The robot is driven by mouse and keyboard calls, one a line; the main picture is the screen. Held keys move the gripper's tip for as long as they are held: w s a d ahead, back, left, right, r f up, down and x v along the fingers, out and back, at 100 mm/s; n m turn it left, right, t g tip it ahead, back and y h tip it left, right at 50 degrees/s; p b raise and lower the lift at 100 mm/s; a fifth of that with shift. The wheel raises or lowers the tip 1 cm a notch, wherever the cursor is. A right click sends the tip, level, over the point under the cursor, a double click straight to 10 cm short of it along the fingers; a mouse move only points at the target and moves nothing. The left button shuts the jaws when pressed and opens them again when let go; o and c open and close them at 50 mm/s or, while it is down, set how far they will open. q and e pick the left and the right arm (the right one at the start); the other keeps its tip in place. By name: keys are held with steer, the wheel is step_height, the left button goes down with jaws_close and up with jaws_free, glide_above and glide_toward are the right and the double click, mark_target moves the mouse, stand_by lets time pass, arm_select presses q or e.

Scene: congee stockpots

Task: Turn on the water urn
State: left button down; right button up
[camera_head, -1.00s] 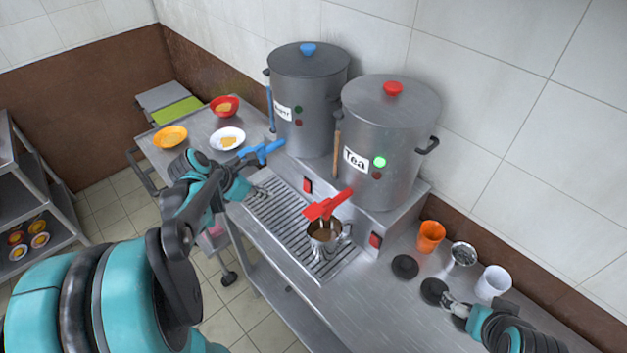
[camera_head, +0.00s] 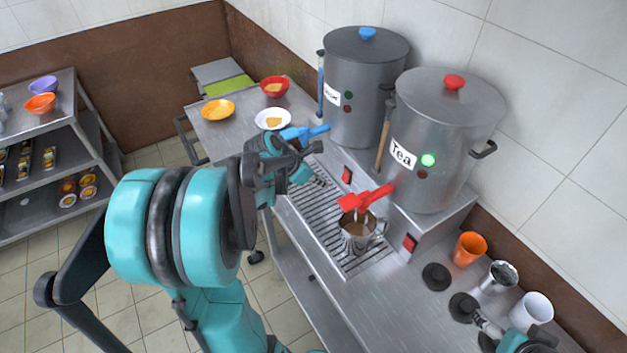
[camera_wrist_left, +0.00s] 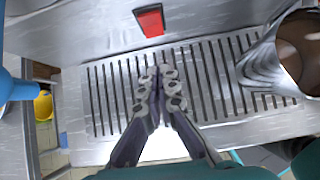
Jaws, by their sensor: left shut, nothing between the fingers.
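The water urn (camera_head: 362,90) is the grey pot with the blue knob; its label is partly hidden and its two small lights look dark. Below it on the front of the stand is a red switch (camera_head: 347,175), which also shows in the left wrist view (camera_wrist_left: 150,20). Its blue tap (camera_head: 303,132) points out to the left. My left gripper (camera_head: 316,181) is low over the drip tray, in front of that switch and apart from it. In the left wrist view its fingers (camera_wrist_left: 160,82) are together and empty. My right gripper (camera_head: 481,316) is by the black discs; its fingers are unclear.
The tea urn (camera_head: 445,140) has a lit green light and a red tap (camera_head: 366,197). A metal mug (camera_head: 355,232) with brown liquid stands on the drip tray (camera_head: 318,215). An orange cup (camera_head: 469,248) and a white cup (camera_head: 532,309) stand at right.

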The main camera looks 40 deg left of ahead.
mark_target(344, 179)
arm_select(q)
steer(key=w+f, duration=0.1)
steer(key=w+d+b, duration=0.1)
steer(key=w, duration=0.1)
steer(key=w+f, duration=0.1)
steer(key=shift+w+d+f+b, duration=0.2)
steer(key=shift+d+f+b, duration=0.1)
steer(key=shift+d+f, duration=0.1)
steer(key=shift+w+d+r, duration=0.1)
steer(key=shift+w+d, duration=0.05)
steer(key=shift+w, duration=0.25)
steer(key=shift+w+d, duration=0.15)
steer(key=shift+w, duration=0.1)
steer(key=shift+r+p, duration=0.55)
steer(key=shift+r, duration=0.2)
steer(key=shift+s, duration=0.1)
